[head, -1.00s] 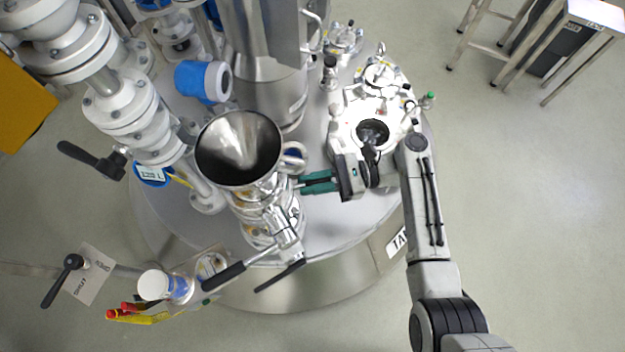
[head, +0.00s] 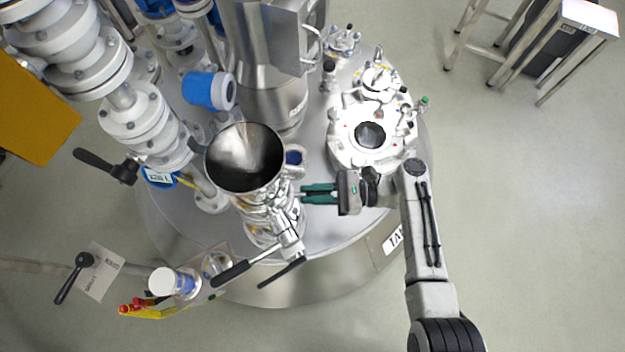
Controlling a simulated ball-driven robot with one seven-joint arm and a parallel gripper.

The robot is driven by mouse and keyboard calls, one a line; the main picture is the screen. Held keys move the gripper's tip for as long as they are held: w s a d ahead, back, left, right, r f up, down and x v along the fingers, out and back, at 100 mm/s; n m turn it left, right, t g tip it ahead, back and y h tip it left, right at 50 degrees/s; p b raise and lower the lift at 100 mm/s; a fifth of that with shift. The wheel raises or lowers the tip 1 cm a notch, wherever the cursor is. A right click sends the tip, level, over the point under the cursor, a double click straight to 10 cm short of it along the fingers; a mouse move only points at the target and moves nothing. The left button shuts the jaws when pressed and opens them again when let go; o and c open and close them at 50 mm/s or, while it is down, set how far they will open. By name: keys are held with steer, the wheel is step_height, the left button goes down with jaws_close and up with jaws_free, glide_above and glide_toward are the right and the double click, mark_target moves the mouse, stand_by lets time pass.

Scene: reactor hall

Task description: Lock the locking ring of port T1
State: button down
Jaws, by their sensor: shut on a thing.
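A polished steel port with a wide funnel (head: 245,158) on top stands on the vessel lid. Below the funnel is a stack of shiny rings and clamps (head: 268,222), which I take to be port T1 with its locking ring. I read no T1 label. My gripper (head: 303,193), with green fingers, reaches in from the right, its tips at the right side of this stack just below the funnel. It is shut on a small part there, apparently of the locking ring. The tips and that part are too small to make out clearly. A black-gripped lever (head: 232,272) sticks out from the stack's lower front.
A round white flanged hatch (head: 345,145) with a dark glass stands right behind my wrist. A tall steel cylinder (head: 265,80) and a blue-capped fitting (head: 205,90) are behind the funnel. White flanged piping (head: 135,110) stands left.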

steer(key=s+a+m+t+h+p, duration=0.1)
steer(key=s+m+t+p, duration=0.5)
steer(key=t, duration=0.3)
steer(key=shift+t+h+p, duration=0.3)
steer(key=shift+h+p, duration=0.1)
steer(key=shift+p, duration=0.45)
steer(key=c, duration=1.1)
jaws_free()
steer(key=b+v, duration=0.1)
steer(key=v, duration=0.9)
steer(key=shift+s+d, duration=0.25)
steer(key=shift+d, duration=0.1)
